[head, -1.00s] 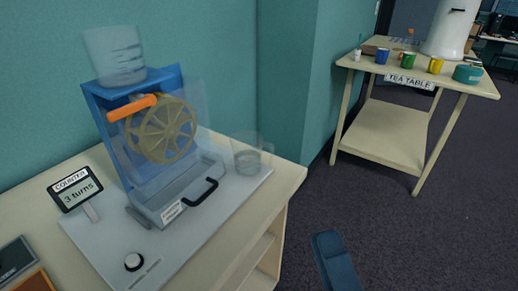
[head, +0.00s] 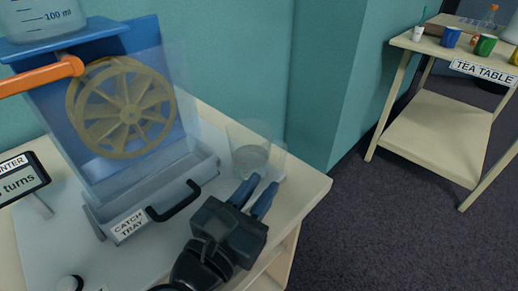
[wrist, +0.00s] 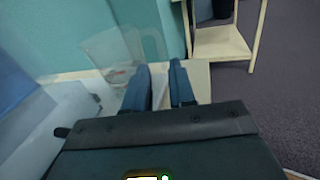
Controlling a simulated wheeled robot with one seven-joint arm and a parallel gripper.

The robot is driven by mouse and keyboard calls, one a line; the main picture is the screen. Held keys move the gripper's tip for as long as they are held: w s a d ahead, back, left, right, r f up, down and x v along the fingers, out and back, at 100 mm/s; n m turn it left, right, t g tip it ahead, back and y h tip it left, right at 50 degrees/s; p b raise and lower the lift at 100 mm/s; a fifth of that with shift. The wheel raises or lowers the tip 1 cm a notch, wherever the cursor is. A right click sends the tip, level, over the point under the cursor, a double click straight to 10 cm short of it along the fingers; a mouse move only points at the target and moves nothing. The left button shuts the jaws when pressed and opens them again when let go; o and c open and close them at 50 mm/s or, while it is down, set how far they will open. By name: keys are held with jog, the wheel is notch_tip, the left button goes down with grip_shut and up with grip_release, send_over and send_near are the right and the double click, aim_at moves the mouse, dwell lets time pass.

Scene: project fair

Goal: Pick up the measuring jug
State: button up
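A clear measuring jug (head: 250,158) with a handle on its right stands at the right end of the machine's base, near the counter's end. In the wrist view the jug (wrist: 112,55) is see-through and sits ahead and left of the fingers. My gripper (head: 254,197) is open and empty, its two blue fingers pointing toward the jug from the near side. In the wrist view the gripper (wrist: 160,84) has a clear gap between its fingers. Nothing is between them. I cannot tell whether a finger touches the jug.
A blue machine (head: 150,60) with a wheel, orange handle (head: 45,76) and catch tray (head: 130,222) stands left of the jug. A clear container marked 100 ml (head: 40,22) sits on top. A counter display (head: 20,182) is at far left. The tea table (head: 440,125) stands across open floor.

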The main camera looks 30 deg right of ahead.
aim_at(281, 159)
jog(key=x, duration=0.2)
jog(key=p+x, duration=0.1)
jog(key=x, duration=0.4)
jog(key=shift+r, duration=0.4)
jog(key=shift+a, duration=0.1)
jog(key=shift+s, duration=0.1)
grip_shut()
